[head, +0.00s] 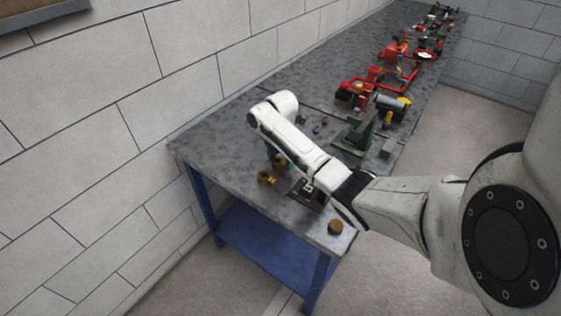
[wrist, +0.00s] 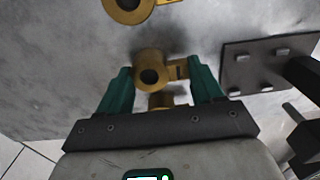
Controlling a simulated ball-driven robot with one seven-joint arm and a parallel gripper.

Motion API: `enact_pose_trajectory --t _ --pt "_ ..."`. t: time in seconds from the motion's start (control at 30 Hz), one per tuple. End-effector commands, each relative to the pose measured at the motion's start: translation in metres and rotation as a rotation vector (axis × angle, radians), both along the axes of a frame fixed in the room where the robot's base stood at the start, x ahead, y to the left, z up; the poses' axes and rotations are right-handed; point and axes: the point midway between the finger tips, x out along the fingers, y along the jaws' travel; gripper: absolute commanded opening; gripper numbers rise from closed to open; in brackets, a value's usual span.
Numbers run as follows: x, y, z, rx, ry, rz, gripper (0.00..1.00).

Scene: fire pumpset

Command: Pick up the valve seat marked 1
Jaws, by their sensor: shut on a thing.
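My gripper (wrist: 161,76) has its two green fingers closed around a brass valve seat (wrist: 150,73) with a dark round bore, seen in the wrist view. More brass (wrist: 160,100) shows behind it, between the fingers; I cannot tell if it is the same part. No number is legible on it. In the head view the brass piece (head: 281,165) shows under my gripper at the near end of the bench, partly hidden by the arm. I cannot tell whether it is clear of the bench top. Another brass valve seat (head: 267,179) lies beside it; a brass ring (wrist: 128,8) shows at the top of the wrist view.
The grey bench top (head: 225,130) runs away to the back right. A dark plate with metal blocks (wrist: 262,65) is close to my gripper's right. A round brass part (head: 335,227) sits near the front corner. Red pump parts (head: 375,85) stand farther along.

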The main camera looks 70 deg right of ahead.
Motion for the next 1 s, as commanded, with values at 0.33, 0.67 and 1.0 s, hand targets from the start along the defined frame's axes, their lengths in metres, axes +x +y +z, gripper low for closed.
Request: enact_pose_trajectory --t 0.33,0.67,1.0 --pt "-0.017 0.001 0.047 -0.002 -0.006 -0.003 0.24" --pt "-0.07 0.008 0.102 0.001 0.0 -0.004 0.24" --pt "-0.092 0.008 0.108 -0.007 -0.002 -0.004 0.24"
